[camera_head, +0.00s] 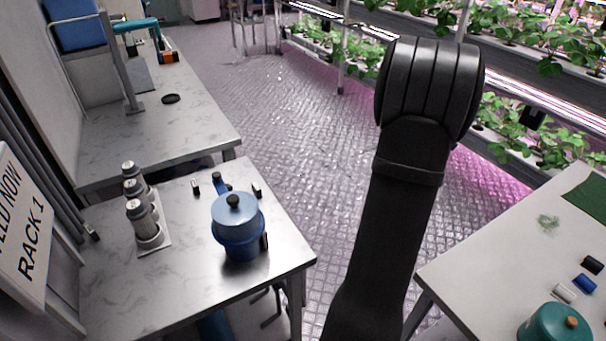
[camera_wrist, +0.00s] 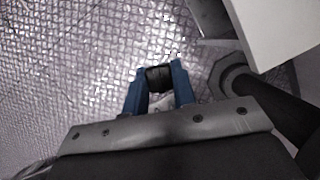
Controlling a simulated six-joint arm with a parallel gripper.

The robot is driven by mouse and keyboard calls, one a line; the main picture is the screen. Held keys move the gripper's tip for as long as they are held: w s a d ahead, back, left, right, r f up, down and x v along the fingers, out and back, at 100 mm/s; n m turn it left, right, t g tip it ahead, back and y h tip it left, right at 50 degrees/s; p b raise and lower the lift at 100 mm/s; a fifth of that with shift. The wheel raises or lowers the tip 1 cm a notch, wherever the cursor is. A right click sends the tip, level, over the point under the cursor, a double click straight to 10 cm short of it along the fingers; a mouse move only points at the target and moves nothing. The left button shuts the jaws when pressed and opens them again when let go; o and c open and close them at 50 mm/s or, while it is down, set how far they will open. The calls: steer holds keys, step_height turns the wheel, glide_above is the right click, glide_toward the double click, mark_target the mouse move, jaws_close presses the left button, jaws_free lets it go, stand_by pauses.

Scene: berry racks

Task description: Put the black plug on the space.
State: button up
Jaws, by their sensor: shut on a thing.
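My gripper (camera_wrist: 160,84), seen in the wrist view, has blue fingers shut on a black plug (camera_wrist: 159,76). The plug is a short dark cylinder held between the fingertips above the patterned floor. In the head view only my dark arm shows, and my gripper is out of sight. A similar black piece (camera_head: 592,265) lies on the right table beside a blue one (camera_head: 585,283) and a white one (camera_head: 563,292). I cannot tell which spot is the space.
The left table (camera_head: 190,300) holds a blue pot (camera_head: 238,225), several grey canisters (camera_head: 142,212) and small dark-and-white pieces (camera_head: 196,187). The right table (camera_head: 480,255) has a teal pot (camera_head: 550,325) and a green mat (camera_head: 590,195). Plant racks (camera_head: 545,100) stand behind it.

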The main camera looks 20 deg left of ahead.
steer(key=w+a+n, duration=0.1)
steer(key=w+a, duration=0.1)
steer(key=a, duration=0.2)
steer(key=w+a+n, duration=0.1)
steer(key=w+a, duration=0.1)
steer(key=a, duration=0.3)
steer(key=w+a+n+t, duration=0.1)
steer(key=w+a, duration=0.1)
steer(key=a, duration=0.3)
steer(key=shift+f+n+y, duration=0.25)
steer(key=shift+n+y, duration=0.15)
steer(key=n+t+y, duration=0.1)
steer(key=n+y, duration=0.2)
steer(key=n, duration=0.6)
glide_above(233, 174)
steer(key=s, duration=0.2)
steer(key=f, duration=0.8)
steer(key=shift+w+d, duration=0.25)
steer(key=shift+d, duration=0.05)
steer(key=shift+a+f, duration=0.2)
steer(key=shift+f, duration=2)
steer(key=o, duration=0.5)
steer(key=shift+f, duration=0.2)
steer(key=o, duration=0.4)
